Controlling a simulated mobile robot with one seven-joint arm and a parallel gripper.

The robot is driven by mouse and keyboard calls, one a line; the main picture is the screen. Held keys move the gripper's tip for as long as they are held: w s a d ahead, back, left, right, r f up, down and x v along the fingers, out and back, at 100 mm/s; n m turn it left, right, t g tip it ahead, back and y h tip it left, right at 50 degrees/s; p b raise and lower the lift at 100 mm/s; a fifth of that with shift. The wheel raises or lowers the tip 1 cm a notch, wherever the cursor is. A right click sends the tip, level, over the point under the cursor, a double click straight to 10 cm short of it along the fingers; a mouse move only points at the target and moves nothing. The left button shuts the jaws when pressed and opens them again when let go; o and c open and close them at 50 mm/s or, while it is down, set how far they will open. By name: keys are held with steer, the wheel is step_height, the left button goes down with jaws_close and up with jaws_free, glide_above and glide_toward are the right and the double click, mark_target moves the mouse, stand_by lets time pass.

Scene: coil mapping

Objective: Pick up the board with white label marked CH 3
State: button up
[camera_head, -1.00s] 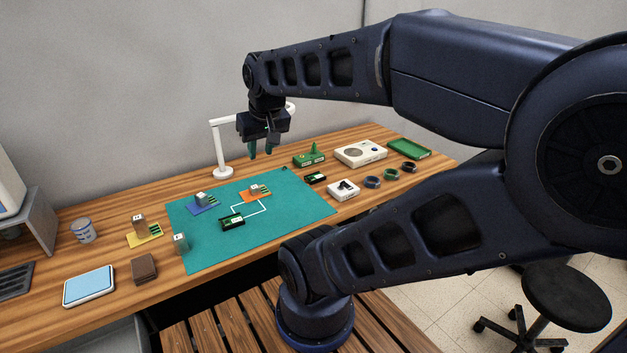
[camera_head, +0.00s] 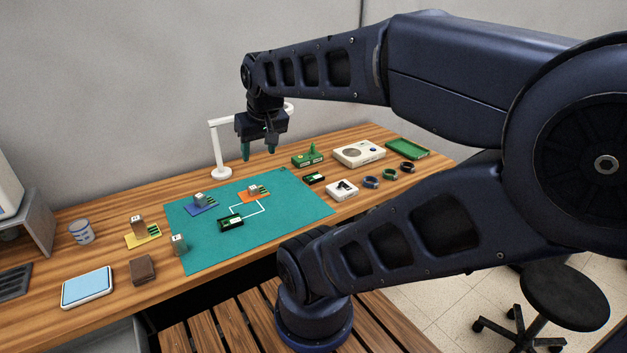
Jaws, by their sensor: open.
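Several small boards lie on the bench and its teal mat (camera_head: 300,207). A blue board (camera_head: 208,209) and an orange board (camera_head: 247,199) are on the mat, each with a pale block. A yellow board (camera_head: 150,241) with a brownish block lies left of the mat. A similar dark board (camera_head: 314,178) is near the mat's right edge. The labels are too small to read, so I cannot tell which is CH 3. My gripper (camera_head: 258,154) is open, empty, pointing down above the mat's far side.
To the right are a green device (camera_head: 307,158), white instruments (camera_head: 359,153), dark rings and a green tray (camera_head: 408,148). A cup (camera_head: 82,232), tablet (camera_head: 88,287) and brown block (camera_head: 142,268) are at left.

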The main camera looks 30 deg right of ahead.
steer(key=o, duration=0.4)
steer(key=shift+w, duration=0.1)
steer(key=w+d+f+m+g+y, duration=0.15)
steer(key=w+d+m, duration=0.35)
steer(key=w, duration=0.6)
steer(key=m+g+h, duration=0.3)
steer(key=m, duration=1)
glide_above(314, 176)
steer(key=f, duration=2.6)
steer(key=shift+w+a, duration=0.25)
steer(key=shift+a, duration=0.1)
steer(key=shift+s+d+f, duration=0.1)
steer(key=shift+s+f, duration=0.05)
steer(key=shift+f, duration=1.25)
steer(key=shift+s+f, duration=0.15)
steer(key=shift+f, duration=1.2)
